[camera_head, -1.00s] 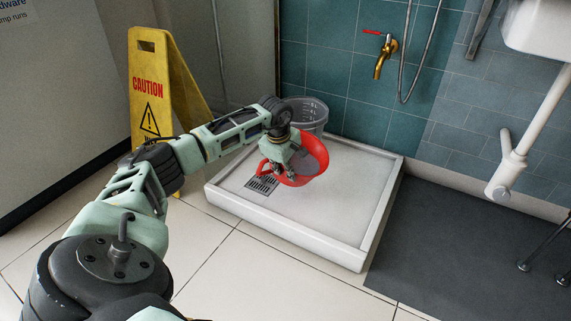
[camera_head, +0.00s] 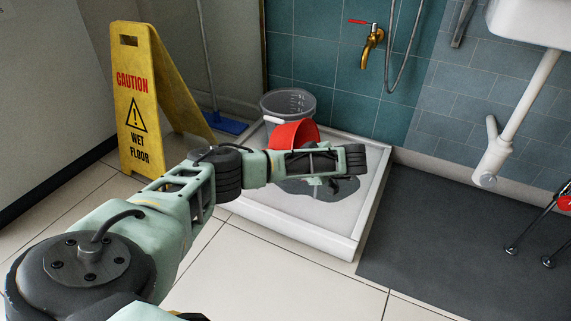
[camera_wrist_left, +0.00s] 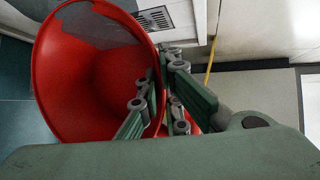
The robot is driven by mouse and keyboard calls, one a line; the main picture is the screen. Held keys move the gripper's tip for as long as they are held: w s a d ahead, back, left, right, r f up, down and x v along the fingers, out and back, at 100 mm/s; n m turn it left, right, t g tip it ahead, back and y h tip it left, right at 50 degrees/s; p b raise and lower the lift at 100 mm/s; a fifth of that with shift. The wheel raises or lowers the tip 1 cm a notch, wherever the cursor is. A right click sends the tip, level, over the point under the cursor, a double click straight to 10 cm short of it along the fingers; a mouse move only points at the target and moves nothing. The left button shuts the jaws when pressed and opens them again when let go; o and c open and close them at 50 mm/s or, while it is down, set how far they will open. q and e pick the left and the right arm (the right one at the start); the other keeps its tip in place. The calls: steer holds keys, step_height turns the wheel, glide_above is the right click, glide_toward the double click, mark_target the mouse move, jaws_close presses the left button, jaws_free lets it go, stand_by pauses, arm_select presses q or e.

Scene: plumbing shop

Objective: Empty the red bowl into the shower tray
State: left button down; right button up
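The red bowl (camera_head: 290,134) is steeply tilted above the shower tray (camera_head: 345,232); my forearm hides part of it in the head view. A dark grey wet-looking patch (camera_head: 343,190) lies on the tray floor below. In the left wrist view the bowl (camera_wrist_left: 95,100) shows its red inside, with grey material (camera_wrist_left: 98,28) near its upper rim; I cannot tell how much is left. My left gripper (camera_wrist_left: 160,85) is shut on the bowl at its side, the exact contact partly hidden. In the head view the left gripper is mostly behind my arm. My right gripper is not in view.
A grey bucket (camera_head: 289,103) stands in the tray's back corner, close behind the bowl. A yellow caution sign (camera_head: 133,110) and a blue mop head (camera_head: 228,125) are at left. A brass tap (camera_head: 371,45) is on the wall. The drain grate (camera_wrist_left: 156,18) shows in the wrist view.

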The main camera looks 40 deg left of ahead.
arm_select(q)
steer(key=shift+w+d+f+y+b, duration=0.2)
steer(key=shift+d+f+y+b, duration=0.2)
steer(key=shift+d+y, duration=0.2)
steer(key=shift+w+d+f+y+b, duration=0.1)
steer(key=shift+d+f+y+b, duration=0.1)
steer(key=shift+d+y+b, duration=0.4)
steer(key=y+b, duration=0.1)
steer(key=d+y+b, duration=0.1)
steer(key=shift+w+d+f+m+g+b, duration=0.2)
steer(key=shift+f+m+g+b, duration=0.1)
steer(key=shift+m+b, duration=0.1)
stand_by(1.0)
